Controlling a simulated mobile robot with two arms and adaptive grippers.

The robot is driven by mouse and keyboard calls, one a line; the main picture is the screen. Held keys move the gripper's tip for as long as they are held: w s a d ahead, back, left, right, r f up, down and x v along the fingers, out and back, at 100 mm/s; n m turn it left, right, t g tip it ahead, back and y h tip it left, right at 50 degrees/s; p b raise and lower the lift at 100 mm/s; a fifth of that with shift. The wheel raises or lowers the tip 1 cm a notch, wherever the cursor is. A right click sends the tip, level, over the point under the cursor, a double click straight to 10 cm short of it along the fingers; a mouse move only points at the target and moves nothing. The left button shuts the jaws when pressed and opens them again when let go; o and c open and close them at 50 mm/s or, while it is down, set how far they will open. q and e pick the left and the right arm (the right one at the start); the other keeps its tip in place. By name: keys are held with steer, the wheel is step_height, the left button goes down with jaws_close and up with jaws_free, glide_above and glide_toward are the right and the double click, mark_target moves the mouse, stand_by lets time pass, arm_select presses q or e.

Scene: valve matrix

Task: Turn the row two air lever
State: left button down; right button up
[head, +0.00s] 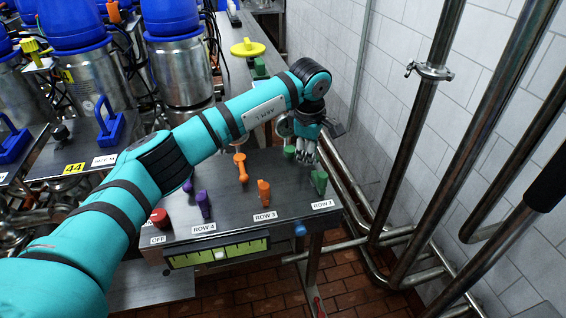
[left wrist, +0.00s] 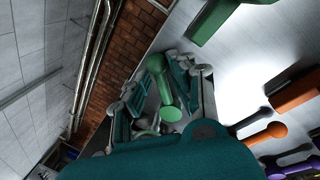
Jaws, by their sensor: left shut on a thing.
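The console (head: 225,220) carries levers in coloured rows, and the ROW 2 label (head: 323,205) sits by the green ones. The near green lever (head: 319,181) stands free; it shows at the top of the left wrist view (left wrist: 215,20). The far green lever (head: 289,151) is partly hidden by my left gripper (head: 304,154). In the left wrist view my left gripper (left wrist: 162,100) has its fingers shut around this far green lever (left wrist: 166,95), whose round end shows between them. No air marking is readable. My right gripper is not in view.
Orange levers (head: 264,191), purple levers (head: 203,204) and a red knob (head: 159,217) stand left of the green ones. Steel pipes (head: 412,130) and a tiled wall (head: 510,80) are on the right. A yellow handwheel (head: 247,47) is behind.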

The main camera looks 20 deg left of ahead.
arm_select(q)
steer(key=shift+w+d+n+b, duration=0.1)
steer(key=shift+w+n+b, duration=0.5)
steer(key=shift+n, duration=0.4)
steer(key=w+n, duration=0.1)
steer(key=n+y+b, duration=0.1)
steer(key=n, duration=0.1)
steer(key=shift+w+r, duration=0.1)
steer(key=shift+w, duration=0.3)
steer(key=shift+w+a+n, duration=0.25)
steer(key=shift+w+n, duration=0.15)
steer(key=shift+n, duration=0.7)
steer(key=shift+w+a+n+y, duration=0.1)
steer(key=shift+w+n+y, duration=0.1)
steer(key=shift+n+y, duration=0.15)
steer(key=c, duration=1.5)
jaws_free()
steer(key=shift+o, duration=0.8)
steer(key=shift+w, duration=0.1)
